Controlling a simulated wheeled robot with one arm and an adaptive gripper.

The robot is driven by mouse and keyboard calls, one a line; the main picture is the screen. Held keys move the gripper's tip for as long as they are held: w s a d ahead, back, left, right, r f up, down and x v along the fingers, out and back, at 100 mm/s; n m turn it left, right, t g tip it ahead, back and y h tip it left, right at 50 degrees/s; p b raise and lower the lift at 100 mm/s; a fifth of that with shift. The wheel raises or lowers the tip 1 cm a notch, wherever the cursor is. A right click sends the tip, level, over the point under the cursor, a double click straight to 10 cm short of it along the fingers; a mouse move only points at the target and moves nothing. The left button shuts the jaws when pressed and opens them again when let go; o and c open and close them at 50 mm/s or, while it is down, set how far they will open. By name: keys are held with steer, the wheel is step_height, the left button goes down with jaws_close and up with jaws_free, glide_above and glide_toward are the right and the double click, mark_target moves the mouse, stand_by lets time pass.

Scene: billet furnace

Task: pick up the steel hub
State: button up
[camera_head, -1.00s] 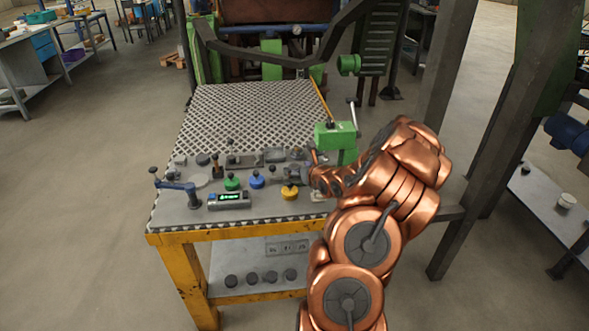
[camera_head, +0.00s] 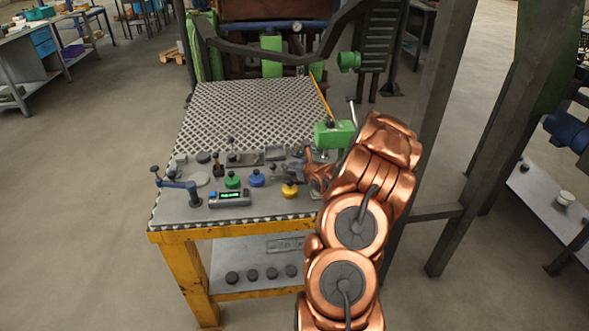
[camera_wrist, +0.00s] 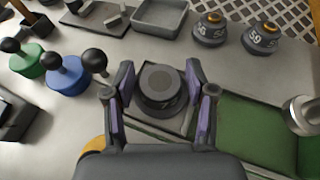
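A dark grey, round, stepped part (camera_wrist: 162,84), which looks like the steel hub, sits on a flat plate in the wrist view. It has a flat top and a faint light mark on its side. My gripper (camera_wrist: 158,92) is open, with a purple-padded finger on the left and right of the part. A narrow gap shows at the left finger; contact at the right is unclear. In the head view my gripper (camera_head: 297,168) is over the table's right side, and the hub cannot be made out there.
Two grey weights (camera_wrist: 210,29) with numbers stand beyond the hub, beside a grey tray (camera_wrist: 160,16). Green (camera_wrist: 27,60) and blue (camera_wrist: 62,73) knobbed pieces stand to the left. A green block (camera_wrist: 245,125) and a metal cylinder (camera_wrist: 302,115) lie close on the right. A mesh top (camera_head: 255,108) lies behind.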

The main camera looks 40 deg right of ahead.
steer(key=shift+f, duration=0.1)
jaws_close()
steer(key=shift+s+a, duration=0.1)
stand_by(0.3)
step_height(320, 180, up, 2)
steer(key=shift+r+b, duration=0.1)
steer(key=shift+b, duration=0.35)
steer(key=shift+r+b, duration=0.3)
steer(key=shift+r, duration=0.55)
steer(key=s+a+r+b, duration=0.1)
steer(key=s+a+b, duration=0.8)
steer(key=a, duration=0.3)
steer(key=shift+s+b, duration=0.4)
steer(key=shift+b, duration=0.2)
steer(key=shift+a+r, duration=0.15)
steer(key=shift+r, duration=0.05)
